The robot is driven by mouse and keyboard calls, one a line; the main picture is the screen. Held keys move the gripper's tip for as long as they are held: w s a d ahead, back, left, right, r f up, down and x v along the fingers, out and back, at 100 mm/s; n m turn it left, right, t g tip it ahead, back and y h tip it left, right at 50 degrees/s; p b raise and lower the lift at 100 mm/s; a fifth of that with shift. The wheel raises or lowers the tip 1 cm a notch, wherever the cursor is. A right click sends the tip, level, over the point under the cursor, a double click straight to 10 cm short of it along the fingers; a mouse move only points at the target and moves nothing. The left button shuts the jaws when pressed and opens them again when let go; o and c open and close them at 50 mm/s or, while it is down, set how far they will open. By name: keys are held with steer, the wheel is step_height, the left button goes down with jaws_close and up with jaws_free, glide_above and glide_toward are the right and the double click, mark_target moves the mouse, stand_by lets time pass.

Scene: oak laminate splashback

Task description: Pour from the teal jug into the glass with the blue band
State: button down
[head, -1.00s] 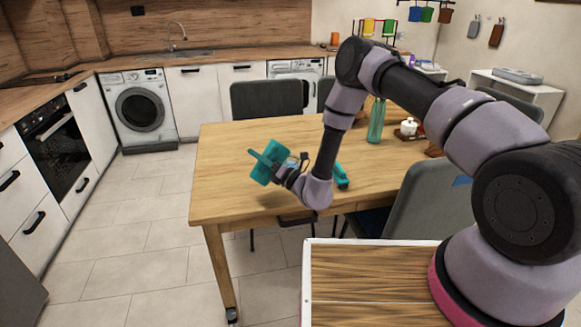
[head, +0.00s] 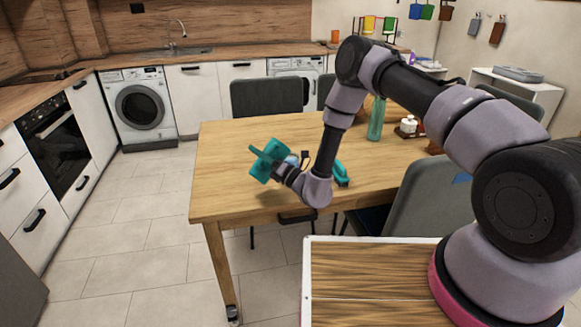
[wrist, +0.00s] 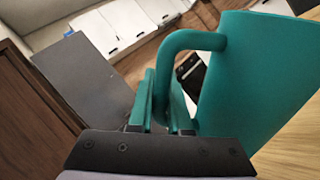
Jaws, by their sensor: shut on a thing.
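The teal jug (head: 267,163) is held above the near left part of the wooden table, tilted. In the wrist view the jug's large body (wrist: 255,85) fills the right side, and its handle (wrist: 190,42) runs into my gripper (wrist: 160,110). My gripper (head: 283,171) is shut on that handle. A small pale bluish thing (head: 292,159) shows just behind the jug and gripper. It may be the glass with the blue band, but it is mostly hidden. I cannot tell whether the jug's mouth is over it, and no liquid is visible.
The table (head: 225,190) is clear at its left end. A teal object (head: 341,174) lies behind my forearm. A green bottle (head: 376,120) and a white pot (head: 408,126) stand farther back. Chairs (head: 267,97) stand around the table.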

steer(key=shift+s+a+f+n+g+h+b, duration=0.45)
steer(key=shift+s+a+f+n+b, duration=0.3)
steer(key=shift+f+n, duration=0.9)
steer(key=shift+s+a+f+n+g+h+b, duration=0.55)
steer(key=shift+f+n+b, duration=0.4)
steer(key=shift+f+n, duration=0.75)
steer(key=shift+s+a+f+n+g+h+b, duration=0.4)
steer(key=shift+s+a+f+n+b, duration=0.35)
steer(key=shift+f+n, duration=0.9)
steer(key=shift+w+d+r+n, duration=0.1)
steer(key=shift+w+r+n, duration=0.05)
steer(key=shift+r+n, duration=0.2)
